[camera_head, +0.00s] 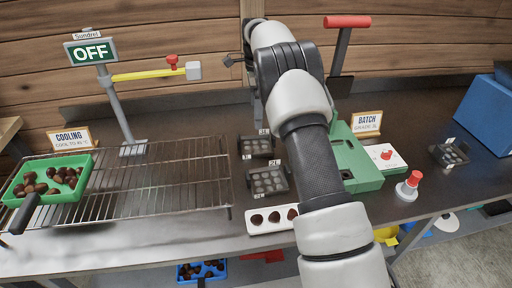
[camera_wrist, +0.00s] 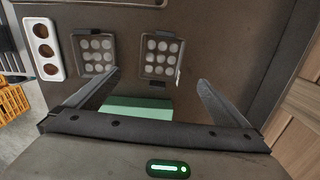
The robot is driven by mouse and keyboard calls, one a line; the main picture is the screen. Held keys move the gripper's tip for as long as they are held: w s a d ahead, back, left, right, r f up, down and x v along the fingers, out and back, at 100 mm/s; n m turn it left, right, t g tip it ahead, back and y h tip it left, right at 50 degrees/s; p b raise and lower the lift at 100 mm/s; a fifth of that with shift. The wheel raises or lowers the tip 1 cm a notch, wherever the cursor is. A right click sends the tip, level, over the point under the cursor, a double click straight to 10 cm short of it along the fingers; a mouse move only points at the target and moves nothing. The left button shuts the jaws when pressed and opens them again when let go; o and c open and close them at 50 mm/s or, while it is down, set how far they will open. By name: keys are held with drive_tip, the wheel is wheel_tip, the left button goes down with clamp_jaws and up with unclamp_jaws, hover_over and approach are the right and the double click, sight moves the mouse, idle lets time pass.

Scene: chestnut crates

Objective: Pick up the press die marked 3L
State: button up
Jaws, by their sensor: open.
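Two dark press dies with rounded pale cavities lie on the dark bench. The farther die (camera_head: 256,147) has a small tag that seems to read 3L, though the second character is blurred. The nearer die (camera_head: 268,181) has a tag reading 2L. In the wrist view, the farther die (camera_wrist: 161,55) lies at upper centre and the nearer die (camera_wrist: 94,54) lies left of it. My gripper (camera_wrist: 160,78) is open and empty, its fingertips spread on either side below the farther die in the picture. In the head view my arm hides the gripper.
A white strip (camera_head: 258,221) with chestnut shapes lies in front of the dies. A green press (camera_head: 362,177) stands right of them, partly behind my arm. A wire rack (camera_head: 165,187) is left. Another die (camera_head: 450,154) lies far right, near a blue box (camera_head: 488,112).

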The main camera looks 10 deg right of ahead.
hover_over(254, 147)
drive_tip(key=f, duration=0.6)
drive_tip(key=f+b, duration=0.1)
drive_tip(key=f, duration=0.1)
drive_tip(key=shift+s+d+f, duration=0.25)
drive_tip(key=shift+d+f, duration=0.05)
drive_tip(key=shift+f, duration=0.1)
drive_tip(key=shift+w+a+f, duration=0.1)
drive_tip(key=shift+a+f, duration=0.05)
drive_tip(key=shift+f, duration=1.2)
drive_tip(key=shift+w+a+f, duration=0.1)
drive_tip(key=shift+f, duration=1.2)
drive_tip(key=shift+r, duration=0.1)
drive_tip(key=c, duration=1.2)
